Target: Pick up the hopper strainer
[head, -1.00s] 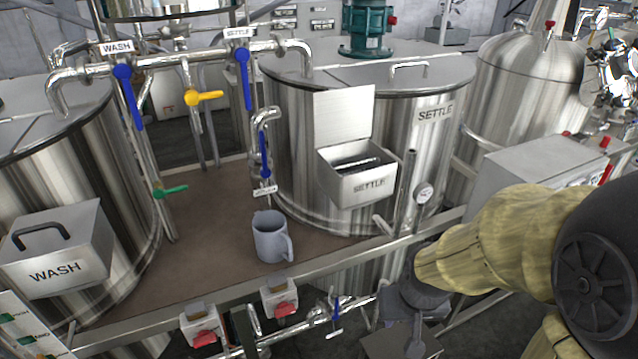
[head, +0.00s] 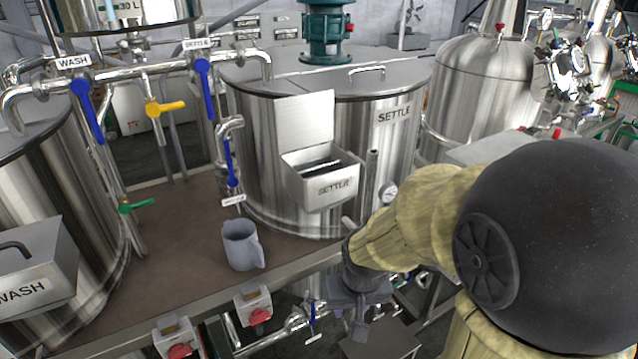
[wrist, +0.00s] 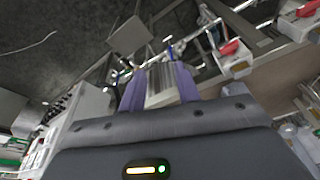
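The settle hopper (head: 322,189) is an open steel box with a raised lid on the front of the settle tank (head: 262,150). A dark slotted piece (head: 325,163) shows inside its mouth, perhaps the hopper strainer; its full shape is hidden by the hopper wall. My gripper (head: 358,322) hangs below and right of the hopper, past the bench's front edge, clear of it. In the wrist view my gripper (wrist: 158,88) has its two purple fingers apart. Shiny metal shows between them, seemingly background; I see nothing held.
A grey mug (head: 240,246) stands on the brown bench (head: 180,262) left of the hopper. Blue-handled valves and pipes rise behind it. The wash hopper (head: 35,275) is at far left. Red-button boxes (head: 254,305) line the bench's front edge. A gauge (head: 389,193) sits right of the hopper.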

